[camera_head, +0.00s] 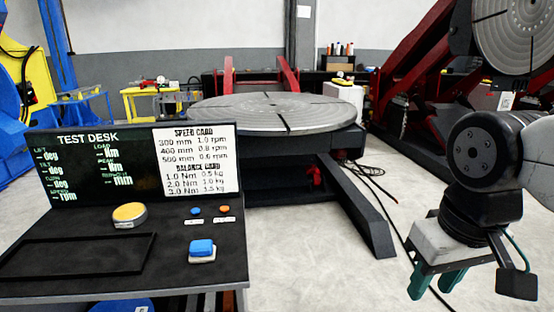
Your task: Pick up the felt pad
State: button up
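No thing in view is clearly marked as the felt pad. A small blue block with a white underside (202,250) lies on the front right of the black test desk (170,273); it may be the pad, but I cannot tell for sure. A round yellow-orange disc (129,213) sits further back on the same desk. My gripper (430,293) hangs at the lower right, over the floor and well to the right of the desk. Its two teal fingers are apart, with nothing visible between them.
An empty black-rimmed tray (78,255) lies on the desk's left. A large round turntable (272,112) stands behind. A black cable crosses the floor. Open floor lies between desk and gripper.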

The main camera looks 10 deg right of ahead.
aim_at(201, 250)
jog(key=k, duration=0.65)
jog(key=u, duration=0.75)
jog(key=i, duration=1.3)
jog(key=z, duration=0.7)
